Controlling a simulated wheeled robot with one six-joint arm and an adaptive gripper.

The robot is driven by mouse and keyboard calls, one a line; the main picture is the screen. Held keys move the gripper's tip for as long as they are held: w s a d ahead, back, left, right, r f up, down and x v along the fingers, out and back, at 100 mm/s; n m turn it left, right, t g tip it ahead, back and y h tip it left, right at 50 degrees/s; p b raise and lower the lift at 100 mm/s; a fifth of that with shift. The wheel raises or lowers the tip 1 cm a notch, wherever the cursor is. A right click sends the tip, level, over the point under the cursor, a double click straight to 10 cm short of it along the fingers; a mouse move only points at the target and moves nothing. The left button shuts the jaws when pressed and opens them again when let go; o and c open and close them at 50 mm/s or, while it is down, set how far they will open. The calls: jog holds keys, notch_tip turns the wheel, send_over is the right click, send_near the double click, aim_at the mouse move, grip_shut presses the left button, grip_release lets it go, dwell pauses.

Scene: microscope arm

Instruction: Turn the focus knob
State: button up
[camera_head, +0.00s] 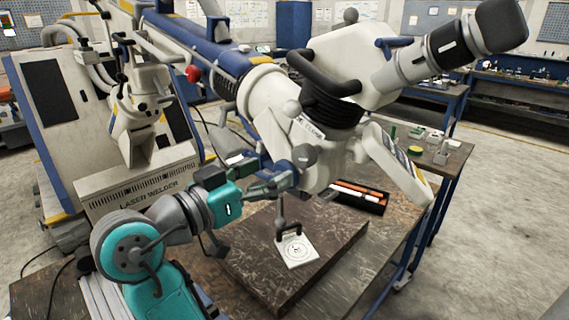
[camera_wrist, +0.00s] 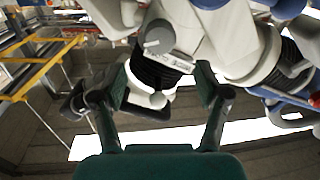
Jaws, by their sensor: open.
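A large white microscope head (camera_head: 350,65) hangs on a thick arm over the bench. A round grey knob (camera_head: 304,155), which looks like the focus knob, sits low on its front side. The knob also shows in the wrist view (camera_wrist: 158,37), above a small text label. My gripper (camera_head: 280,180) is at the lower left of the knob, close to the microscope's underside. In the wrist view my gripper (camera_wrist: 160,86) has its two dark green fingers wide apart with nothing held between them. The knob lies beyond the fingertips there; contact is not visible.
Below is a dark slab (camera_head: 290,250) with a white marked plate (camera_head: 297,250) on it. A black tray (camera_head: 358,197) with orange and white items lies behind. A laser welder cabinet (camera_head: 140,180) stands at left. Black handles (camera_head: 325,75) project from the microscope.

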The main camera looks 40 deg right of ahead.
jog(key=shift+a, duration=1.05)
